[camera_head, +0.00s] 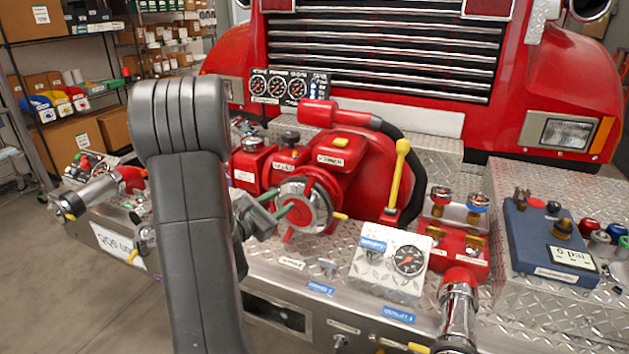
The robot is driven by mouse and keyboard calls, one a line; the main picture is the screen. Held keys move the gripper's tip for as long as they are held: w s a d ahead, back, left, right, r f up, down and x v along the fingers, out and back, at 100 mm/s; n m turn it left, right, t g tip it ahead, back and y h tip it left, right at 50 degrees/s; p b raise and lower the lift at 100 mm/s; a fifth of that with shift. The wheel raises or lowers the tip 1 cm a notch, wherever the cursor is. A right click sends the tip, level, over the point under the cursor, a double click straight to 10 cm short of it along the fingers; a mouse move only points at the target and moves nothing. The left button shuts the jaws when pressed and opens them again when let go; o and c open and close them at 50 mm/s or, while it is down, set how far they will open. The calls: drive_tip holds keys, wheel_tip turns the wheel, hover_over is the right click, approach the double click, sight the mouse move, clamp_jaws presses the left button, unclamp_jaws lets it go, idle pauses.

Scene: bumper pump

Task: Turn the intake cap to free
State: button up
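A round silver cap (318,212) with a red rim sits on the front of the red pump (365,185), just right of my arm. I take it for the intake cap. A short yellow-tipped lug sticks out at its right. My gripper (288,211) reaches in from the left, partly behind my dark arm link. Its greenish finger ends lie at the cap's left side and overlap it in the picture. I cannot tell whether they touch or grip it, or whether the fingers are apart.
A yellow lever (398,172) and black hose stand right of the pump. A gauge panel (392,265), a red valve block (458,242) and a blue case (548,240) line the diamond-plate bumper. A silver outlet (93,194) projects at left. Open floor lies at lower left.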

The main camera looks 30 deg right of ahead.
sight(309, 183)
drive_tip(key=p+x, duration=0.3)
drive_tip(key=x, duration=1)
drive_tip(key=shift+w+d, duration=0.25)
clamp_jaws()
